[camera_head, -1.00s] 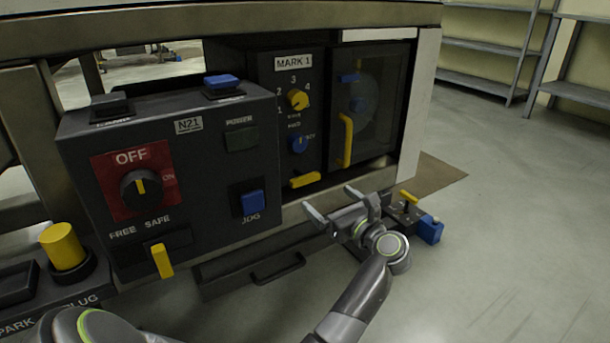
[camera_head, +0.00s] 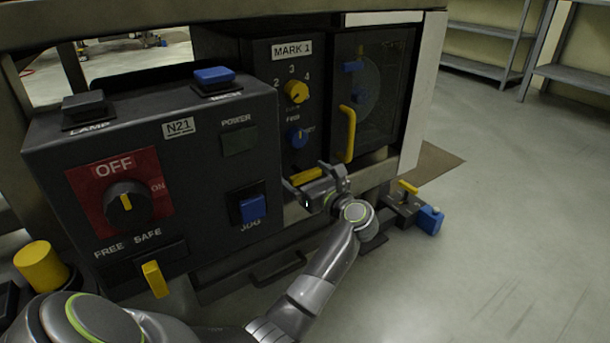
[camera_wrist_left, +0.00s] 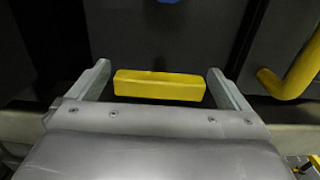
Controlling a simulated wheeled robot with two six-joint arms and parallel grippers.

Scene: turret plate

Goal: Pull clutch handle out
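A yellow bar handle (camera_head: 306,174) sits low on the dark MARK 1 panel, partly covered by my left gripper in the head view. I take it for the clutch handle, though no label for it is readable. In the left wrist view the yellow bar (camera_wrist_left: 160,86) lies lengthwise between the two fingers, with a small gap at each end. My left gripper (camera_head: 307,178) is open at the panel front, its fingers on either side of the bar; it also shows in the wrist view (camera_wrist_left: 159,72). My right gripper is not in view.
A yellow vertical door handle (camera_head: 348,134) is right of the panel. Yellow (camera_head: 296,92) and blue (camera_head: 296,138) knobs are above the bar. The N21 control box (camera_head: 180,180) juts out on the left. A blue-ended device (camera_head: 430,220) is low right; open floor lies beyond.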

